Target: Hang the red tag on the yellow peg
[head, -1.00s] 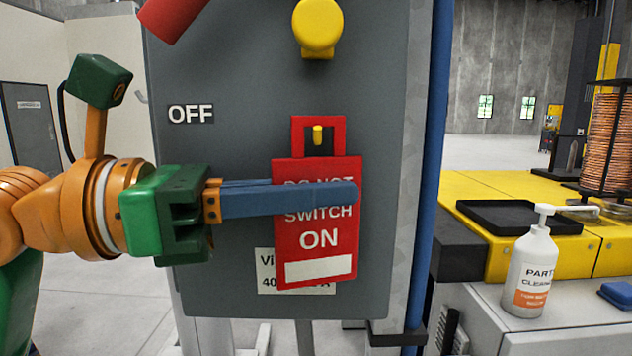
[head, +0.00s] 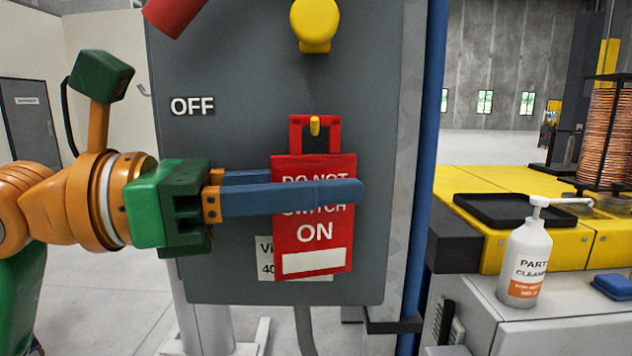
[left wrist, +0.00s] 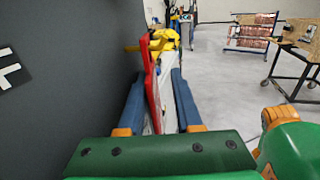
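The red tag (head: 312,235), with white lettering reading ON and a blank white strip, hangs upright in front of the grey panel. Its top loop is around the yellow peg (head: 315,126), and the peg's tip shows at the loop's upper bar. My left gripper (head: 318,190) comes in from the left with its blue fingers spread, one in front of the tag and one behind it. In the left wrist view the tag (left wrist: 152,90) stands between the two fingers, with a clear gap on the right finger's side; contact with the left finger is unclear. My right gripper is out of view.
The grey panel (head: 230,250) is close behind the tag. Above the peg are a yellow knob (head: 315,25) and a red handle (head: 172,14). A blue pipe (head: 428,160) runs along the panel's right. A bench with a black tray (head: 515,208) and a pump bottle (head: 524,262) stands further right.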

